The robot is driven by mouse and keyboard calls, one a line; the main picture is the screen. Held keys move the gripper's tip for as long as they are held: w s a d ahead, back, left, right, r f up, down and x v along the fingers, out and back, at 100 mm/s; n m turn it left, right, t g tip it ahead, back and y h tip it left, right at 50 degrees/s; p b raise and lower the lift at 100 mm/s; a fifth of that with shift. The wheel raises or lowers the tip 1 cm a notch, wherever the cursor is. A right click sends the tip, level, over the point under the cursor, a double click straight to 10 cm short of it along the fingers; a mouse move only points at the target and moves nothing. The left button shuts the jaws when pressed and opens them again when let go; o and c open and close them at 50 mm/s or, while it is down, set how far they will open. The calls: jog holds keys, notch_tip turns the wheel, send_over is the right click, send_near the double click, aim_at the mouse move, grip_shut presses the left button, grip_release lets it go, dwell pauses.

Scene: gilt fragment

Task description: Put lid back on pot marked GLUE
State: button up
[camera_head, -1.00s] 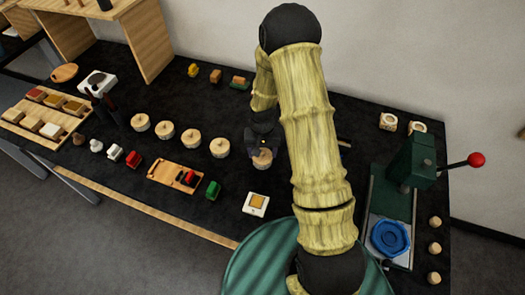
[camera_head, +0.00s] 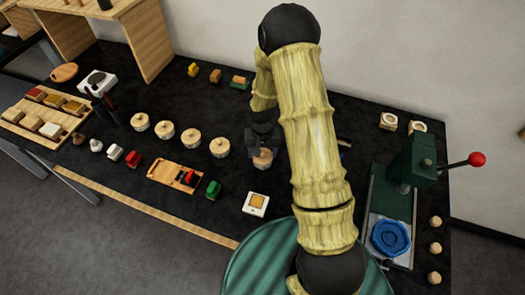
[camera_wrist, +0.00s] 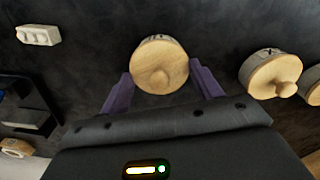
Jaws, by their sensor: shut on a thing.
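A round wooden lid (camera_wrist: 160,62) with a knob is between the purple fingers of my gripper (camera_wrist: 160,76), which is shut on it. A pale pot (camera_wrist: 158,38) with dark lettering on its side shows just behind the lid's rim; the lettering is too small to read. The lid covers the pot's top from above, and I cannot tell whether it touches the pot. In the head view my gripper (camera_head: 262,149) is low over the table at the right end of a row of pots, and the lid (camera_head: 262,159) shows below it.
Several other pots (camera_head: 219,147) with knobbed lids stand to the left; one (camera_wrist: 272,74) is at the right in the wrist view. A white square device (camera_head: 256,203) lies in front. A green press (camera_head: 412,160) with a red-knobbed lever and blue dish (camera_head: 390,238) stands right.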

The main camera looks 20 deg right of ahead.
dwell(0.8)
jog(key=o, duration=1.3)
jog(key=shift+r+p, duration=2.55)
jog(key=shift+r, duration=0.95)
jog(key=shift+c, duration=0.3)
grip_shut()
